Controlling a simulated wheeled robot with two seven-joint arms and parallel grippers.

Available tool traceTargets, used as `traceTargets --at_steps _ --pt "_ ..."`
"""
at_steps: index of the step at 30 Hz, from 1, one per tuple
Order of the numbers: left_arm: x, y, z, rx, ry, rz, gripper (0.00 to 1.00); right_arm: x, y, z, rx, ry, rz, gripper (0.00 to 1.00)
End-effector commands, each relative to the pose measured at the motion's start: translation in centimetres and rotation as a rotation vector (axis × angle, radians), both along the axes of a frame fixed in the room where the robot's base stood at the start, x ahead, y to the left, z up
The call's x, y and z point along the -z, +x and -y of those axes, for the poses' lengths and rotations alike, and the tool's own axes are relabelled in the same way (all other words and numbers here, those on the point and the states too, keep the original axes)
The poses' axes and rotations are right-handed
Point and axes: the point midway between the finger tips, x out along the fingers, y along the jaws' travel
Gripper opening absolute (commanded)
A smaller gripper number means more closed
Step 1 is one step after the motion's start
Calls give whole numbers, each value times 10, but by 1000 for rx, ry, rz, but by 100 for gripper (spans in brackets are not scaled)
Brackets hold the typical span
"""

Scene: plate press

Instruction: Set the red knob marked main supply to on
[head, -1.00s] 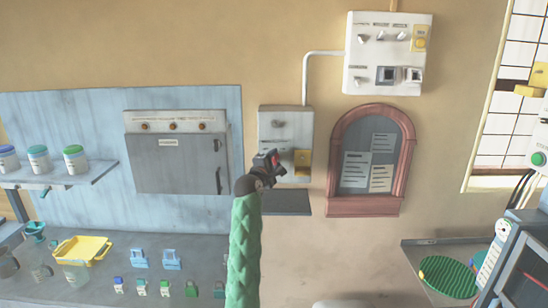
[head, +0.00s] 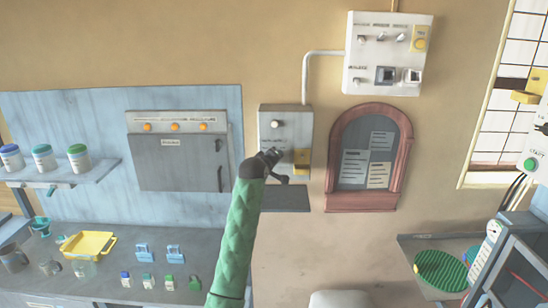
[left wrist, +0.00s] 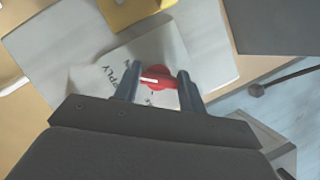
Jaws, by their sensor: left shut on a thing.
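The red knob (left wrist: 160,76) shows in the left wrist view, with a white pointer line across it and printed lettering ending in "PPLY" beside it. It sits on the small grey wall box (head: 290,122), which also shows as a pale panel in the left wrist view (left wrist: 45,45). My left gripper (head: 272,158), on the green-sleeved arm, is at the front of this box. Its two fingers (left wrist: 156,88) are shut on the knob, one on each side. The gripper hides the knob in the head view. My right gripper is not in view.
A yellow block (head: 301,160) is on the box close beside my gripper. A dark shelf (head: 287,199) juts out below. A grey cabinet (head: 178,162) with several orange lamps is to the left, an arched notice board (head: 334,170) to the right.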

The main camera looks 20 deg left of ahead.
Motion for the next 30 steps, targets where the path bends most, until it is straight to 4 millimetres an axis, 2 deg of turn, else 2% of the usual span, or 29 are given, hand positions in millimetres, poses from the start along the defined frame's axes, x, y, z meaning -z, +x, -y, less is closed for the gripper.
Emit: traceTargets --at_steps 12,25,26,29,30 --pt "1 0 0 -1 127 -38 18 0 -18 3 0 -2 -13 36" --pt "1 0 0 -1 135 -40 18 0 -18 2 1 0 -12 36" --pt "1 0 0 -1 135 -40 43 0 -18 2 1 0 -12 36" --pt "1 0 0 0 135 -39 63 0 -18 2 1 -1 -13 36" --pt "1 0 0 0 135 -39 63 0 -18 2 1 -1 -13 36"
